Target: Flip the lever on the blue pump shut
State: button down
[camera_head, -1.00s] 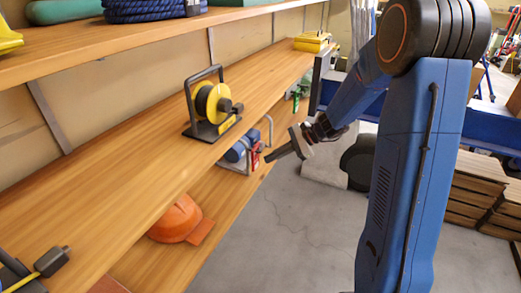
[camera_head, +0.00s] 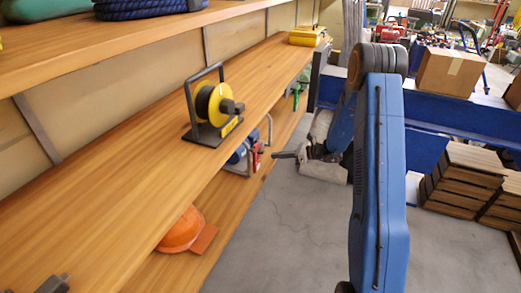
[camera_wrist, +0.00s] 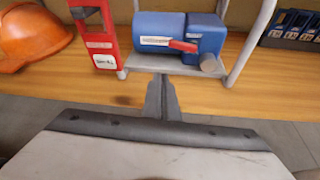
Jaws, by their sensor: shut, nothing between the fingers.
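The blue pump (camera_wrist: 158,24) sits in a grey tubular frame on the lower wooden shelf, ahead of my gripper in the wrist view. Its red lever (camera_wrist: 183,46) lies across the front of the blue body, nearly level and slightly tilted. In the head view the pump (camera_head: 237,154) is partly hidden under the upper shelf board. My gripper (camera_wrist: 162,84) is shut and empty, its tips pointing at the pump just below the lever, apart from it as far as I can tell. It also shows in the head view (camera_head: 276,155), to the right of the pump.
A red device (camera_wrist: 108,45) stands close left of the pump. An orange hard hat (camera_wrist: 32,36) is farther left, and a dark blue case (camera_wrist: 289,27) is on the right. A yellow cable reel (camera_head: 212,105) stands on the shelf above. The grey floor (camera_head: 275,235) in front is clear.

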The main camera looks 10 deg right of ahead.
aim_at(262, 163)
jog(key=shift+w+d+f+m+t, duration=0.25)
jog(key=shift+w+f, duration=0.1)
jog(key=shift+f, duration=0.15)
jog(key=shift+w+d+f+m+t, duration=0.15)
jog(key=shift+w+d+f+m, duration=0.1)
jog(key=shift+w+f, duration=0.15)
jog(key=x, duration=0.9)
jog(key=shift+a+f, duration=0.15)
jog(key=shift+f, duration=0.05)
jog(key=r, duration=0.1)
jog(key=w+r, duration=0.1)
jog(key=r, duration=0.1)
jog(key=shift+r, duration=0.4)
